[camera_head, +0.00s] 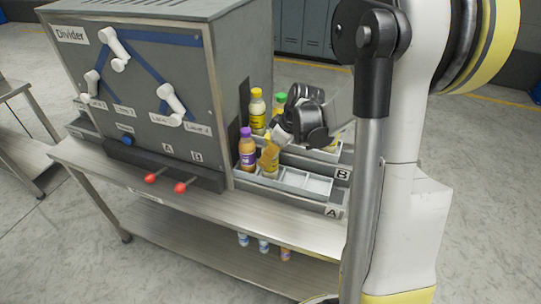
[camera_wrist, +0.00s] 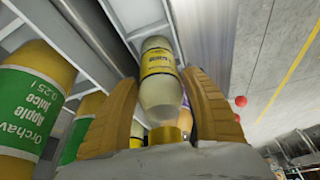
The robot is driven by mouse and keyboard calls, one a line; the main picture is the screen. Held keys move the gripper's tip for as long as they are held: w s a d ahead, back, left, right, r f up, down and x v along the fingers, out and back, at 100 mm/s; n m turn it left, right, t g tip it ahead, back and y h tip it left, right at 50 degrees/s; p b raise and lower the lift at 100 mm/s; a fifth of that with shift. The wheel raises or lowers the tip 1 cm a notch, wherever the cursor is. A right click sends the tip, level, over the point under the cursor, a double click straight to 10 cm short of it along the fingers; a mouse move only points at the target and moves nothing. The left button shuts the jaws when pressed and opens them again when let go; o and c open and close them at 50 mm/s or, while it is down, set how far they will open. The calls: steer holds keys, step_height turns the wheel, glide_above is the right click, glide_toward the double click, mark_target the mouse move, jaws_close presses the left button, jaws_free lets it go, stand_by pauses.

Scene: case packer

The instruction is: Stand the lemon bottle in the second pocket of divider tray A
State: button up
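The lemon bottle (camera_wrist: 158,90), pale with a yellow label and yellow cap, is between the two tan fingers of my gripper (camera_wrist: 160,82) in the wrist view. The fingers look closed against its sides, and its cap points toward my palm. In the head view my gripper (camera_head: 268,156) reaches down over divider tray A (camera_head: 334,211). The bottle's lower part (camera_head: 271,172) shows under the fingers at the second pocket, right of a purple-capped bottle (camera_head: 247,150) in the first. Whether its base touches the pocket floor is hidden.
Tray B (camera_head: 342,175) lies behind tray A and holds juice bottles, including a yellow-capped one (camera_head: 257,111). An apple juice bottle (camera_wrist: 30,105) is close at left in the wrist view. The grey Divider machine (camera_head: 150,80) stands left of the trays. Tray A's right-hand pockets (camera_head: 317,187) are empty.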

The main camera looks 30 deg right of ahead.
steer(key=shift+r, duration=0.15)
steer(key=p+v, duration=0.4)
steer(key=v, duration=0.7)
steer(key=s+a+r+m+t+h, duration=0.1)
steer(key=s+a+r+m, duration=0.1)
steer(key=s+a, duration=0.5)
steer(key=s+a+r+m+t+h, duration=0.1)
steer(key=s+a+r, duration=0.4)
steer(key=a, duration=0.5)
steer(key=s+m+t, duration=0.1)
steer(key=s+m, duration=0.1)
steer(key=shift+a+m, duration=0.3)
steer(key=shift+r, duration=0.1)
